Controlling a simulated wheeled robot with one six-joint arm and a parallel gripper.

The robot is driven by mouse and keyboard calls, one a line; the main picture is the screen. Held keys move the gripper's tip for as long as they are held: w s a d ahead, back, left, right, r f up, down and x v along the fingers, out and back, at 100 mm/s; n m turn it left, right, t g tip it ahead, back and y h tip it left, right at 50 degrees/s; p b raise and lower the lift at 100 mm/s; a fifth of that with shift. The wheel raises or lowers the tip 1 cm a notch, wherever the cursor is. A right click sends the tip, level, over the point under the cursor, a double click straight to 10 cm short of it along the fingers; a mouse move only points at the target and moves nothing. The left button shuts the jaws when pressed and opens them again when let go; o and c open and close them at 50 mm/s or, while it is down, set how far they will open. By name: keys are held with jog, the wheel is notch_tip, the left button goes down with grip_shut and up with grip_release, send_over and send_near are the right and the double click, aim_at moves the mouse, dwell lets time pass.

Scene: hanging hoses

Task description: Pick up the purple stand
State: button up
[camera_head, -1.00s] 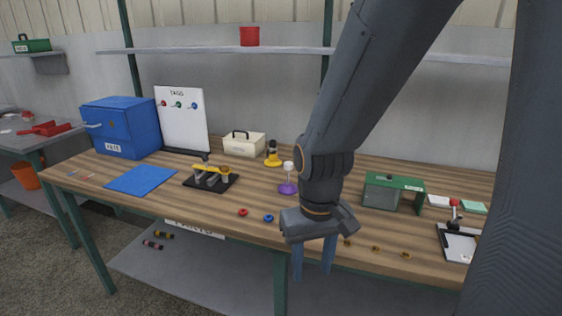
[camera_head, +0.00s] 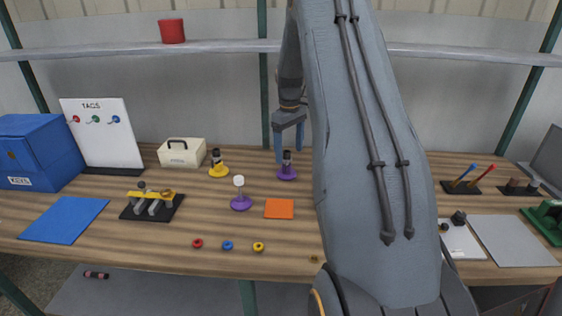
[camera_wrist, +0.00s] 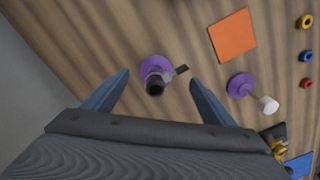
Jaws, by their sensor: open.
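A purple stand (camera_head: 286,172) with a round base and a dark upright top stands on the wooden table toward the back. In the wrist view its purple base (camera_wrist: 156,64) and dark top, with a small dark piece at its side, appear between the fingers from above. A second purple-based piece (camera_head: 241,203) with a white knob stands nearer the front; it also shows right of the fingers in the wrist view (camera_wrist: 241,85). My gripper (camera_head: 289,148) is open and empty, pointing down over the dark-topped stand. It also shows in the wrist view (camera_wrist: 159,80).
An orange square (camera_head: 279,209) lies in front of the stand. A yellow stand (camera_head: 218,170) and cream box (camera_head: 182,153) are left of it. Several small rings lie along the front edge. A shelf (camera_head: 220,48) with a red pot (camera_head: 171,31) runs behind.

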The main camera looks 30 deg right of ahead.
aim_at(287, 152)
jog(key=shift+w+d+f, duration=0.3)
jog(key=shift+w+f, duration=0.35)
jog(key=shift+w, duration=0.15)
jog(key=shift+w+a+f+p, duration=0.15)
jog(key=shift+f+p, duration=0.2)
jog(key=shift+f, duration=0.45)
jog(key=shift+s+a+f+p, duration=0.1)
jog(key=shift+f+p, duration=0.25)
jog(key=shift+f, duration=0.4)
jog(key=shift+f+p, duration=1)
jog(key=shift+f, duration=1.25)
jog(key=c, duration=1.2)
